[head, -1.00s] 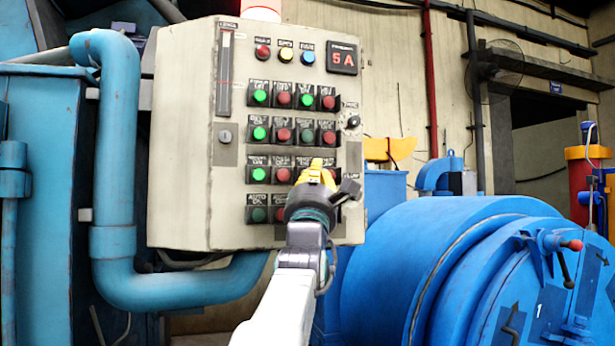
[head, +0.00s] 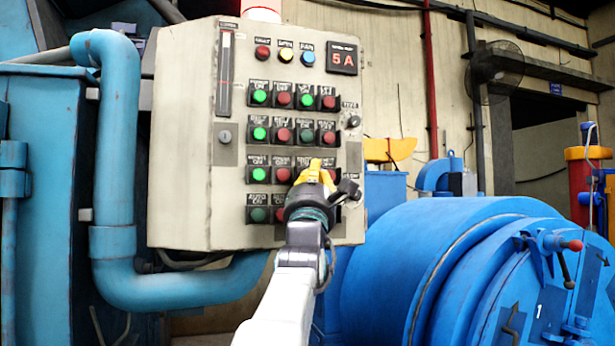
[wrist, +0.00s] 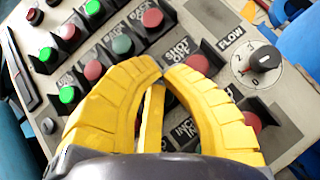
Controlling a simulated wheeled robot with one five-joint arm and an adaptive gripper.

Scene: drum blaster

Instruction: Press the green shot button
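The grey control panel (head: 180,150) carries rows of green and red buttons with black labels. The label "SHOT ON" (wrist: 178,48) shows in the wrist view, just beyond my fingertips. The green shot button itself is not visible; my yellow fingers cover the area below that label. My gripper (head: 316,165) is in front of the panel's lower rows in the head view. In the wrist view my gripper (wrist: 164,68) has its two fingertips drawn almost together, with nothing seen between them. I cannot tell whether they touch the panel.
A red button (wrist: 198,62) sits right of my fingertips. The black flow knob (wrist: 265,57) is farther right. A thick blue pipe (head: 115,180) stands left of the panel, and a large blue drum (head: 400,265) lies to the right.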

